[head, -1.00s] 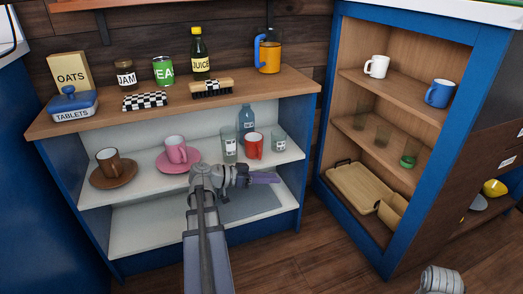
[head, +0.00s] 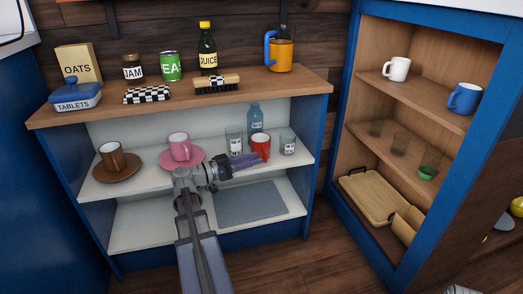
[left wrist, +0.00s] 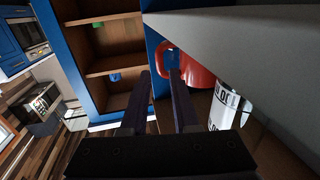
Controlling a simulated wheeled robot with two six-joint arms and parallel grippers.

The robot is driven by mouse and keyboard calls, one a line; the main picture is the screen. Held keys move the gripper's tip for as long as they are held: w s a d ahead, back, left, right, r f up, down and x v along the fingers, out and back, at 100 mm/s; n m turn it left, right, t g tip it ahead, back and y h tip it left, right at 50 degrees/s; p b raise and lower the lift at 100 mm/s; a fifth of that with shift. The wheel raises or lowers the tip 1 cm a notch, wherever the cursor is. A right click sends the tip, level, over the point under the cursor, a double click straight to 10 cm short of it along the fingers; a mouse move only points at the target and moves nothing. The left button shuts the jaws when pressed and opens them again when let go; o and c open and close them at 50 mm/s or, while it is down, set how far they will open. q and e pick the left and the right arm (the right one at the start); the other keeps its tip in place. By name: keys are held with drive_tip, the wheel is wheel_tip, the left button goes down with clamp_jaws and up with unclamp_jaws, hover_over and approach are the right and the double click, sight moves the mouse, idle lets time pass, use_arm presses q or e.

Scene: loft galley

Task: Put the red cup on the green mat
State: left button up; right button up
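My left gripper (head: 261,160) is at the shelf's front edge, just in front of and below the cup. In the left wrist view the fingers (left wrist: 160,76) are apart. The cup (left wrist: 198,75) is just beyond them, and its handle (left wrist: 163,57) shows in the gap between the tips; I cannot tell whether they touch it. I see no clearly green mat; a grey-blue mat (head: 250,205) lies on the lower shelf. My right gripper is not in view.
The wooden countertop (head: 180,103) overhangs the shelf.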

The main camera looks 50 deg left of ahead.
sight(266, 155)
use_arm(q)
drive_tip(key=shift+x, duration=2.7)
clamp_jaws()
